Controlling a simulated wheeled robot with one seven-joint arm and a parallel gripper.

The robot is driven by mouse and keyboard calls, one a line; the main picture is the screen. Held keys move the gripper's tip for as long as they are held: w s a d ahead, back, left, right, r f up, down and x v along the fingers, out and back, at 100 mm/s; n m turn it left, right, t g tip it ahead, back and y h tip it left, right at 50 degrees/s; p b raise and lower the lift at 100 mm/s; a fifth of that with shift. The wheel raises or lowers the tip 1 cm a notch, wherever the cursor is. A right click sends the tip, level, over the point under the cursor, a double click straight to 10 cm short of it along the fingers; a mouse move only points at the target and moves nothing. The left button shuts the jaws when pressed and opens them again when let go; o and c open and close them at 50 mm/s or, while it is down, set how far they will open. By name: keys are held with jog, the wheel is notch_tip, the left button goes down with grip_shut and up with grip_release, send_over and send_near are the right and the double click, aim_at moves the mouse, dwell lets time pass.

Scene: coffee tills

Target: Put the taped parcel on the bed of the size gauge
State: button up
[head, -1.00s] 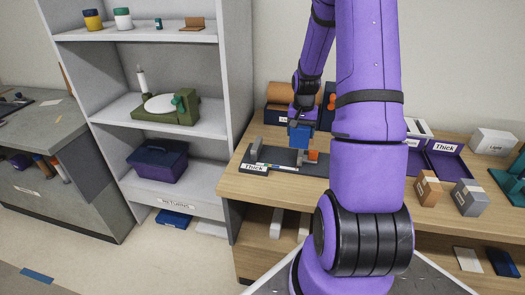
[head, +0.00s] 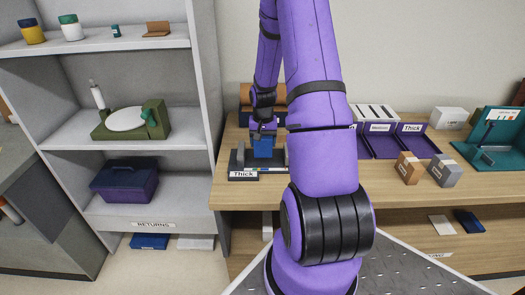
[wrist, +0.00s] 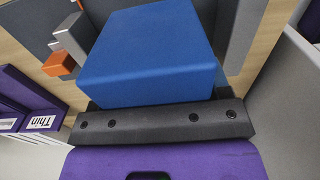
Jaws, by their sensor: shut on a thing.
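My gripper (head: 263,133) is shut on a blue box-shaped parcel (head: 263,147). No tape shows on the faces in view. The blue parcel also fills the middle of the wrist view (wrist: 150,55). The size gauge (head: 240,160) is a dark flat bed with upright grey jaws and a "Thick" label at its front, on the wooden counter. The parcel is over the bed, between the jaws. The wrist view shows a grey jaw with an orange knob (wrist: 58,63) to its left. Whether the parcel touches the bed is hidden.
Purple trays (head: 420,146) labelled by thickness stand right of my arm. A brown box (head: 408,167) and a grey box (head: 444,170) with light bands sit in front of them. A teal device (head: 490,140) is at the far right. Grey shelving (head: 205,100) stands left of the counter.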

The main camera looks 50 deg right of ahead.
jog(key=shift+f, duration=2.05)
jog(key=shift+f, duration=0.15)
jog(key=o, duration=1)
